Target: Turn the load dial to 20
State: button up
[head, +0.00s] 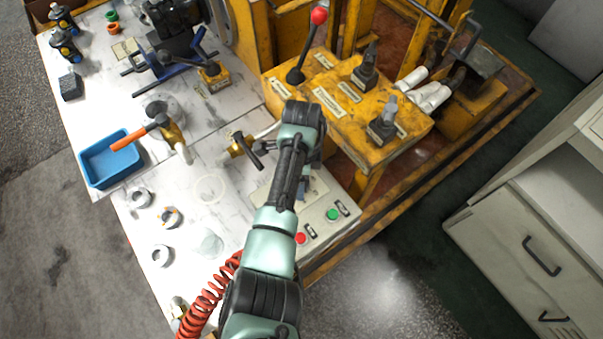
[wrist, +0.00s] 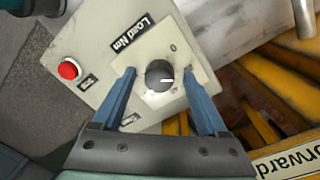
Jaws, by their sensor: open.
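The load dial (wrist: 159,75) is a round dark knob on a pale square plate, beside the label "Load Nm". Its white pointer mark points to the right in the wrist view. The scale figures are too small to read surely. My gripper (wrist: 158,71) is open, with one blue finger on each side of the dial and a visible gap to it. How far the fingertips are above the plate I cannot tell. In the head view my arm hides the dial; part of a blue finger (head: 303,188) shows beside the wrist.
The control box (head: 318,225) also carries a red button (head: 300,238) and a green button (head: 332,215). A yellow lever stand (head: 330,85) rises close behind my wrist. A T-handled valve (head: 246,148) stands left of it. A blue tray (head: 92,176) sits farther left.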

notch_tip(320, 180, up, 13)
jog(key=shift+w, duration=0.35)
dwell(0.5)
jog(key=w+d+r+n+t+h, duration=0.1)
jog(key=w+d+r+n+t, duration=0.35)
jog(key=w+r+t, duration=0.4)
jog(key=w+d+r+n+t+h, duration=0.1)
jog(key=w+r+n+t, duration=0.15)
jog(key=r, duration=0.85)
jog(key=w+d+r+n+t, duration=0.1)
jog(key=r+t, duration=0.3)
jog(key=r, duration=0.7)
jog(key=s+a+r+n+t, duration=0.1)
jog(key=s+r+n+t, duration=0.2)
jog(key=r, duration=0.6)
jog(key=s+a+r+n+t, duration=0.2)
jog(key=s+r+t, duration=0.15)
jog(key=r, duration=0.45)
jog(key=s+a+r+n+t+y, duration=0.1)
jog(key=s+r+n+t, duration=0.2)
jog(key=s+r, duration=0.3)
jog(key=s+a+r+n+t+y, duration=0.1)
jog(key=s+a+r+n+t, duration=0.1)
jog(key=s+r, duration=0.4)
jog(key=shift+s+a+r+n+t, duration=0.2)
jog(key=shift+s+a+n+t, duration=0.1)
jog(key=shift+s+n+t, duration=0.4)
